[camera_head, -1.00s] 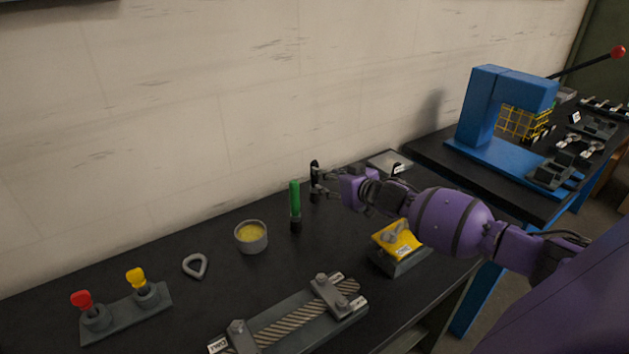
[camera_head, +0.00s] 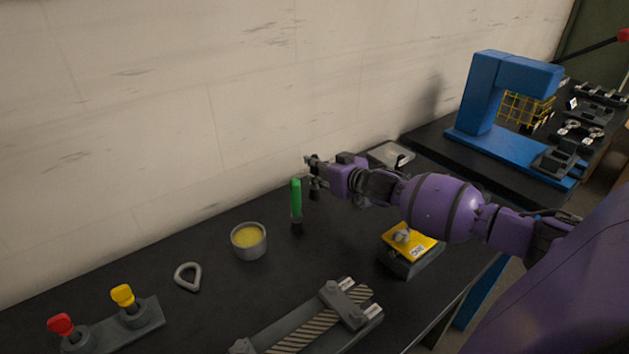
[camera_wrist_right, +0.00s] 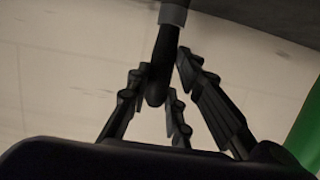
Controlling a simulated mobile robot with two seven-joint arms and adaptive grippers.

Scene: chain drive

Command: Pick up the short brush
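A dark brush-like piece with a rounded black end and a grey band (camera_wrist_right: 166,48) shows in the right wrist view. I take it for the short brush. My right gripper (camera_wrist_right: 165,72) has its fingers on both sides of it, fairly straight, with wall visible in gaps beside it. I see no clear grip. In the head view my right gripper (camera_head: 314,176) is near the wall, just right of an upright green-handled piece (camera_head: 296,198). The brush is mostly hidden there behind the dark fingers. My left gripper is out of view.
The green piece also edges into the right wrist view (camera_wrist_right: 305,135), close to the fingers. A cup of yellow stuff (camera_head: 249,241), a grey ring (camera_head: 188,277) and a yellow-topped block (camera_head: 411,246) stand on the black table. A blue press (camera_head: 487,95) stands at right.

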